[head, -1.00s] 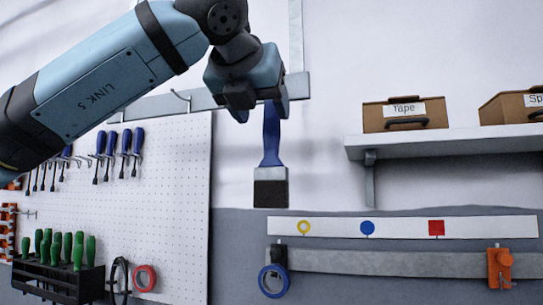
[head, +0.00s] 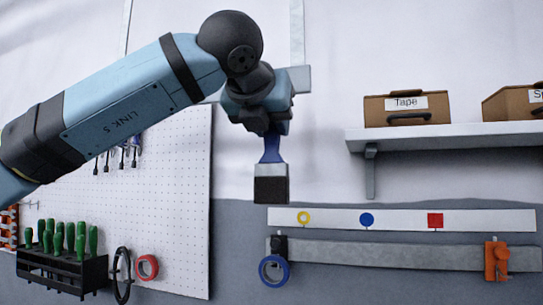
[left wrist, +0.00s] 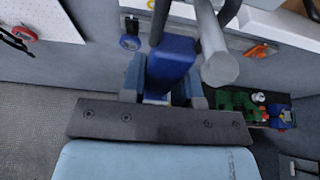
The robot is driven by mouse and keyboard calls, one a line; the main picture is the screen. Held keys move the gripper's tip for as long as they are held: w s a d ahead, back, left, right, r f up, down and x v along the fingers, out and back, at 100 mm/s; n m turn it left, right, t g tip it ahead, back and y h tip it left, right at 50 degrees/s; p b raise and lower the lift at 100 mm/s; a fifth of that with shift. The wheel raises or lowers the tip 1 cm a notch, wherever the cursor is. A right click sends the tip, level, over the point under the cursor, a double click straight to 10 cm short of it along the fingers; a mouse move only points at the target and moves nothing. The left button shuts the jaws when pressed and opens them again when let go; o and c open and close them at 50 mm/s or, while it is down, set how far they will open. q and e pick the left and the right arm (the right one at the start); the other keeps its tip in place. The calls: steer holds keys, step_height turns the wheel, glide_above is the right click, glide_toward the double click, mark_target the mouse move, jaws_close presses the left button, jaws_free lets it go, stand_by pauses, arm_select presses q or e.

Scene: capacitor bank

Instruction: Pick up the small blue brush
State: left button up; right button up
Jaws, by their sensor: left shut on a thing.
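The blue brush (head: 270,172) hangs upright in the head view, with a blue handle, a metal band and dark bristles pointing down. My left gripper (head: 269,129) is shut on its handle from above and hides the upper part. In the left wrist view the blue handle (left wrist: 171,62) sits between the fingers, beside a grey metal rod end. I cannot tell whether the brush still touches its hook. My right gripper is not in view.
A white shelf (head: 450,137) with a Tape box (head: 406,109) is at the right. Below are a marked strip (head: 400,221) and a grey rail (head: 390,254) with a blue ring (head: 273,271). A pegboard (head: 180,200) and green-handled tools (head: 68,240) are at the left.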

arm_select(q)
steer(key=shift+r+b, duration=0.3)
steer(key=shift+r, duration=0.25)
steer(key=s+a+b, duration=0.2)
steer(key=s, duration=0.6)
steer(key=s+a+b, duration=0.3)
steer(key=s, duration=0.6)
steer(key=shift+a+r+b, duration=0.2)
steer(key=shift+a+b, duration=0.1)
